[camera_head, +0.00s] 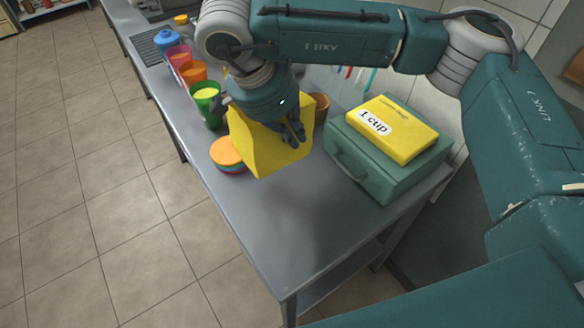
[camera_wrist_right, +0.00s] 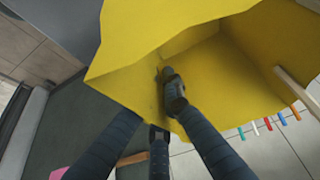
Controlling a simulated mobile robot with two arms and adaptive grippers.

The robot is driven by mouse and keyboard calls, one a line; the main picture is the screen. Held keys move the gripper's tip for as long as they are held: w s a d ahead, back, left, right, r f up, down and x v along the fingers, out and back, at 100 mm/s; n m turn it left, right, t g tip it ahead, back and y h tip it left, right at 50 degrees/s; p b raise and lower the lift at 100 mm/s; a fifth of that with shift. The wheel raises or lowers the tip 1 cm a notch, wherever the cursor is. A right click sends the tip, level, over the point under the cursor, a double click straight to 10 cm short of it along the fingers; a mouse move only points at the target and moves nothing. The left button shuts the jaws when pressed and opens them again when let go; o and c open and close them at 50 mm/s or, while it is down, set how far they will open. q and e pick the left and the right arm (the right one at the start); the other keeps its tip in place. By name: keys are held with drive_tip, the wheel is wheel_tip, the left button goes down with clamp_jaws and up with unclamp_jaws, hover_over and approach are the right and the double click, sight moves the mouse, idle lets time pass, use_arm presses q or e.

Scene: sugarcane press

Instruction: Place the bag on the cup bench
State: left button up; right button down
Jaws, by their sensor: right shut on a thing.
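The yellow bag (camera_head: 264,150) is over the grey cup bench (camera_head: 280,220), between a round stack and a green box. I cannot tell whether its bottom touches the bench top. My right gripper (camera_head: 293,130) is shut on the bag from above. In the right wrist view the yellow bag (camera_wrist_right: 140,50) fills the top, with its folds open towards the camera. The dark fingers of my right gripper (camera_wrist_right: 168,100) press at its edge. My left gripper is not in view.
A green box (camera_head: 370,183) with a yellow "1 cup" sign (camera_head: 405,125) stands right of the bag. A red-orange round stack (camera_head: 227,153) is left of it. Green (camera_head: 205,93), orange (camera_head: 193,72) and pink cups line the bench behind. The bench's near end is clear.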

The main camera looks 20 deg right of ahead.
wheel_tip(320, 180, down, 10)
drive_tip(key=shift+f+p, duration=0.25)
drive_tip(key=shift+p, duration=0.55)
drive_tip(key=shift+f, duration=0.1)
drive_tip(key=shift+f, duration=0.1)
drive_tip(key=c, duration=1.9)
unclamp_jaws()
drive_tip(key=shift+c, duration=0.2)
